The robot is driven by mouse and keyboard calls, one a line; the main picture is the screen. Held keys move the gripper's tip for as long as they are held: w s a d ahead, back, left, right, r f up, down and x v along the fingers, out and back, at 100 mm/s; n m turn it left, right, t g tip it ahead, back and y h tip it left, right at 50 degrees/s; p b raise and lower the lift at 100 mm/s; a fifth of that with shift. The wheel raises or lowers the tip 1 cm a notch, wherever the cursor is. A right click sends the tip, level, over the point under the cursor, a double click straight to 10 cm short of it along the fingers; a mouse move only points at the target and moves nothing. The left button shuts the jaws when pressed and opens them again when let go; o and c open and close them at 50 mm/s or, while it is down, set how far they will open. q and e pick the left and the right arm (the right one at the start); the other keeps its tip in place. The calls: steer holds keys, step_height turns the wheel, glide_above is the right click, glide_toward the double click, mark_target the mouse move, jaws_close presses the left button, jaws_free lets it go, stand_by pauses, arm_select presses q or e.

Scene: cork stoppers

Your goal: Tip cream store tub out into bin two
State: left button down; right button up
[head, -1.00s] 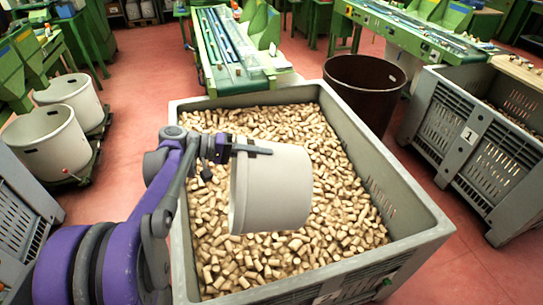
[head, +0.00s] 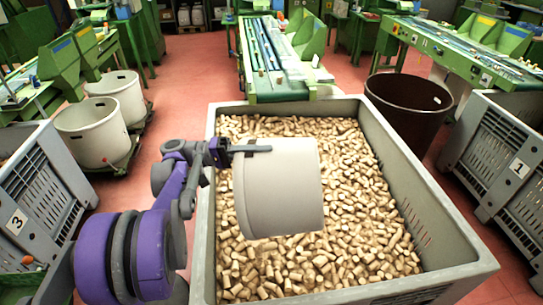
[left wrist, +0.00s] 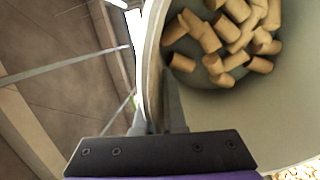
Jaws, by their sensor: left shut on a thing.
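The cream store tub (head: 278,190) is held tilted above the cork-filled grey bin (head: 450,245). The head view shows its outer wall, not its inside. My left gripper (head: 258,149) is shut on the tub's wall near the rim, at its upper left. In the left wrist view the gripper (left wrist: 160,110) has the wall of the tub (left wrist: 285,110) between its fingers, and several corks (left wrist: 225,40) lie inside the tub. The number on the bin below is not readable. My right gripper is not in view.
A grey bin marked 3 (head: 45,190) stands at left and one marked 1 (head: 500,150) at right. Two more cream tubs (head: 92,132) stand on a trolley at left. A dark brown tub (head: 405,110) and a green conveyor (head: 275,75) stand behind the middle bin.

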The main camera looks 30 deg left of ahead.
arm_select(q)
steer(key=shift+s+a+r+t+h+b, duration=0.25)
steer(key=shift+s+a+h, duration=0.2)
steer(key=shift+a, duration=0.4)
steer(key=shift+s+a+r+t+h+b, duration=0.2)
steer(key=shift+s+a+h+b, duration=0.15)
steer(key=shift+s+a, duration=0.35)
steer(key=shift+s+a+r+t+h+b, duration=0.15)
steer(key=shift+s+a+r+h+b, duration=0.2)
steer(key=shift+a, duration=0.65)
steer(key=shift+f, duration=0.1)
